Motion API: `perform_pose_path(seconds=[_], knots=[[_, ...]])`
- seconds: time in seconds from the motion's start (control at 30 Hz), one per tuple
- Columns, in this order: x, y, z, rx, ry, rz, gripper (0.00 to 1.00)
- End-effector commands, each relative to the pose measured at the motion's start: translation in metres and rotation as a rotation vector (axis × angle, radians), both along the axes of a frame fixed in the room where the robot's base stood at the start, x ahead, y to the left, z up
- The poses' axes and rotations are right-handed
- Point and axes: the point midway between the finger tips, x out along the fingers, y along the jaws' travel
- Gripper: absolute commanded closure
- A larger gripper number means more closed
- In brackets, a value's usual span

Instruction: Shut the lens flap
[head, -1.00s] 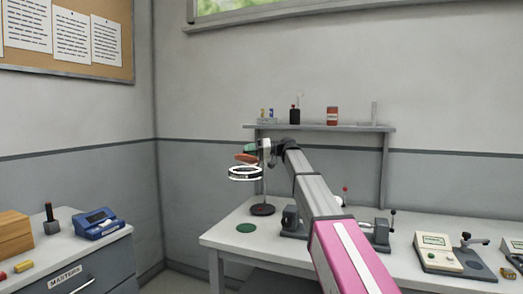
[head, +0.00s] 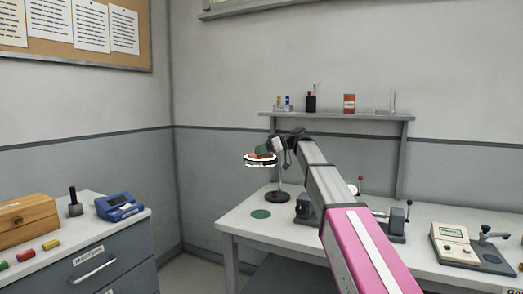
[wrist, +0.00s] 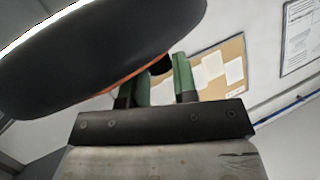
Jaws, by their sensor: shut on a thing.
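The magnifier lamp's round head (head: 260,164), black with a white ring, is held up on a stand at the left end of the bench. The orange lens flap (head: 264,156) lies low over its top, close to flat; I cannot tell if any gap is left. In the wrist view the dark lamp head (wrist: 110,50) fills the upper left, with a thin orange edge of the flap (wrist: 125,82) along it. My gripper (head: 262,149) has green fingers at the flap. In the wrist view its fingers (wrist: 168,78) are around a small dark part by the flap, partly hidden.
The bench (head: 240,222) carries a green disc (head: 261,213), the lamp's round base (head: 278,196), clamps and a meter (head: 453,243). A shelf (head: 335,115) with bottles is behind. A drawer cabinet (head: 100,262) stands at left, with a floor gap between.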

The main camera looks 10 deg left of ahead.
Motion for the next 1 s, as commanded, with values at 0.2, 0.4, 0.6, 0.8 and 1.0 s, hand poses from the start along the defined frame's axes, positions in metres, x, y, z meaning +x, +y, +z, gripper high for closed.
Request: perform_pose_path(seconds=[0.2,0.4,0.6,0.8,1.0], knots=[[-0.0085,0.0015,-0.0018,-0.001,0.003,0.016,1.00],[-0.0085,0.0015,-0.0022,-0.001,0.004,0.015,1.00],[-0.0064,0.0013,-0.0030,-0.005,0.003,0.012,0.50],[-0.0040,0.0010,-0.0037,-0.008,0.002,0.009,0.50],[-0.0024,0.0007,-0.0042,-0.010,0.002,0.006,0.50]])
